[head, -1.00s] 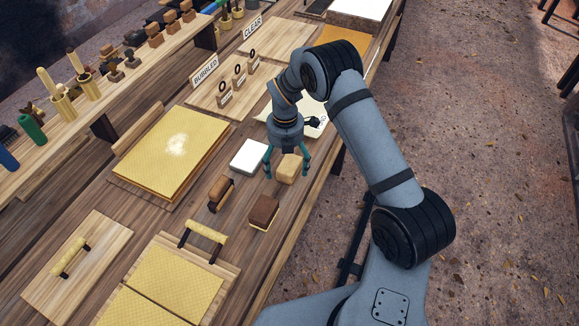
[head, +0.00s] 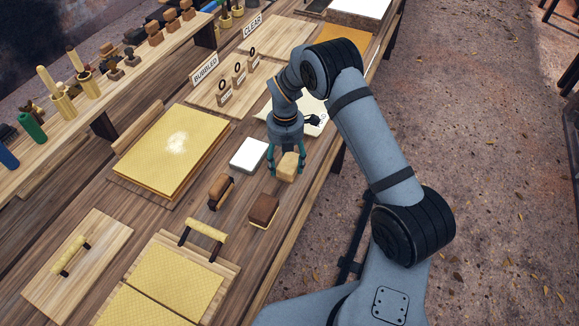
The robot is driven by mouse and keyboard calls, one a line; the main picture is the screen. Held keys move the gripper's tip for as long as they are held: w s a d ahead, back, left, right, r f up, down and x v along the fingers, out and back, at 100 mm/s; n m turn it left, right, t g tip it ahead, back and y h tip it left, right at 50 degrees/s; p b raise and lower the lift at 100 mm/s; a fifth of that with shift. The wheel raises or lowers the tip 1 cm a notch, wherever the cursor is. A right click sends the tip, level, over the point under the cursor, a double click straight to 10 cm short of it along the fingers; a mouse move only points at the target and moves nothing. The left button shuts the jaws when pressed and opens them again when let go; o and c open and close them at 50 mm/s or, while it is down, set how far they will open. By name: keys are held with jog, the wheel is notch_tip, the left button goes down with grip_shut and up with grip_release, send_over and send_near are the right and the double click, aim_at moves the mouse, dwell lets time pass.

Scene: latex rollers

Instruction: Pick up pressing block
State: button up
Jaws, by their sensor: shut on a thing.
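A pale tan wooden block (head: 288,169), which looks like the pressing block, is at the right edge of the workbench. My gripper (head: 287,166) points down over it. The teal fingers are shut on the block from its left and right sides. The block seems to be at table height; I cannot tell whether it is clear of the wood. Its far side is hidden by the gripper.
Close by are a white pad (head: 249,155), a brown-handled tool (head: 221,191) and a dark brown block (head: 264,210). A yellow sheet stack (head: 165,160) lies to the left. Small wooden stamps stand by the "BUBBLED" sign (head: 204,69).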

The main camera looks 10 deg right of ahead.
aim_at(285, 160)
jog(key=shift+c, duration=0.8)
jog(key=shift+r, duration=0.1)
jog(key=shift+w+r+b, duration=0.1)
jog(key=shift+r+b, duration=0.25)
jog(key=shift+r, duration=0.2)
notch_tip(285, 160, up, 3)
jog(key=shift+f+b, duration=0.15)
jog(key=shift+b, duration=0.4)
jog(key=s+d+r, duration=0.1)
jog(key=d+r, duration=0.1)
jog(key=d, duration=0.1)
jog(key=s+d+r+b, duration=0.1)
jog(key=s+d+r, duration=0.1)
jog(key=d, duration=0.2)
jog(key=s+d+r+b, duration=0.1)
jog(key=s+d+r, duration=0.1)
jog(key=d+r, duration=0.1)
jog(key=shift+s+d, duration=0.25)
jog(key=o, duration=0.8)
jog(key=c, duration=0.5)
